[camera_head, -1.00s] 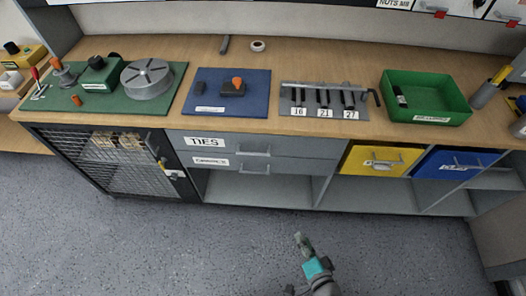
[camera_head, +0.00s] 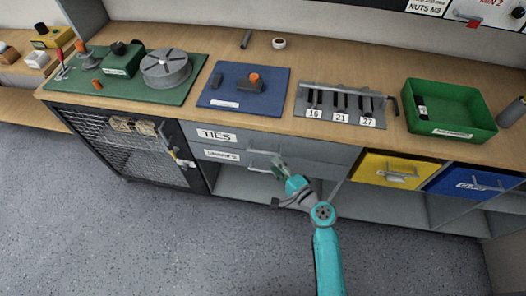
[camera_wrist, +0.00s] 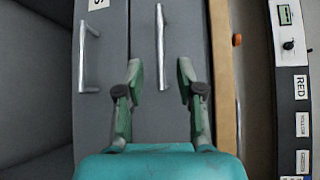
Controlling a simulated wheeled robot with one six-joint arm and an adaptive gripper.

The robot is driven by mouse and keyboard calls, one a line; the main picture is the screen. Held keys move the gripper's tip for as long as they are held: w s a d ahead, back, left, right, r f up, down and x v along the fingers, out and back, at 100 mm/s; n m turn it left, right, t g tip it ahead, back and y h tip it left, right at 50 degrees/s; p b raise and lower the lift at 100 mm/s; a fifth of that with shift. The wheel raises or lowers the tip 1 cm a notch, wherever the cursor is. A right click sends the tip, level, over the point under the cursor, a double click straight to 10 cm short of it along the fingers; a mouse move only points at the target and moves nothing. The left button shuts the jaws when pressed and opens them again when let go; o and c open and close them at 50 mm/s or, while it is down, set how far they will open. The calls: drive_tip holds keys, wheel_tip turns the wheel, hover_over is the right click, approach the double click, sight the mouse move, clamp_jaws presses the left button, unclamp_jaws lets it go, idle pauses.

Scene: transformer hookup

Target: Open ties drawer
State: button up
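The ties drawer (camera_head: 240,140) is the upper grey drawer under the bench top, with a white TIES label. It looks shut. Its bar handle (camera_head: 262,152) also shows in the wrist view (camera_wrist: 161,40). My gripper (camera_head: 278,163) is in front of the drawers, near the right end of that handle. In the wrist view my gripper (camera_wrist: 160,72) is open, with one green finger on each side of the handle's near end. The handle lies between the fingers in the picture; I cannot tell the depth gap. Nothing is held.
A second labelled grey drawer (camera_head: 222,155) with its own handle (camera_wrist: 88,58) sits just below. The wooden bench top edge (camera_wrist: 223,75) runs close beside the upper drawer. A mesh-door cabinet (camera_head: 130,150) stands left; yellow (camera_head: 388,170) and blue (camera_head: 470,183) bins sit right. The floor ahead is clear.

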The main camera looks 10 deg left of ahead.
sight(263, 152)
drive_tip(key=x, duration=0.8)
drive_tip(key=shift+w+a, duration=0.15)
drive_tip(key=shift+w, duration=0.1)
clamp_jaws()
